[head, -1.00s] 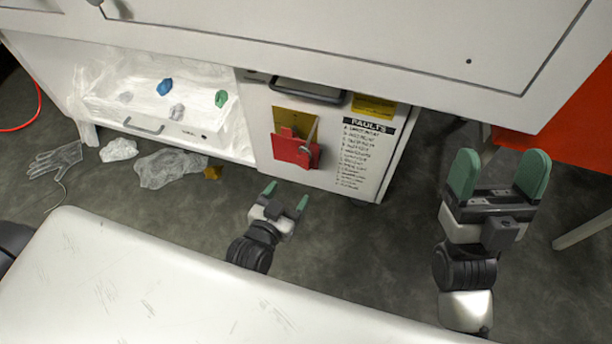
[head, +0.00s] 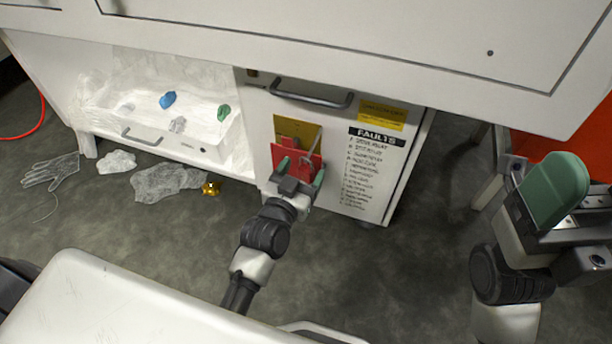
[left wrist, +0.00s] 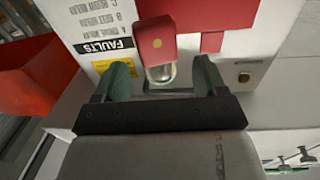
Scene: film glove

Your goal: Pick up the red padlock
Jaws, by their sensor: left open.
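The red padlock (left wrist: 154,42) shows in the left wrist view, with a gold dot on its body and a silver shackle (left wrist: 161,73). It appears upside down there, in front of a red plate (left wrist: 212,41). In the head view red parts show at the cabinet's front panel, and I cannot clearly tell the padlock from the plate. My left gripper (head: 300,174) is open in front of them, its green fingers either side of the shackle in the wrist view, not closed on it. My right gripper (head: 556,190) is at the right edge, partly cut off.
The white cabinet panel carries a FAULTS list (head: 375,160) and a dark handle (head: 311,95). A white surface is in front.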

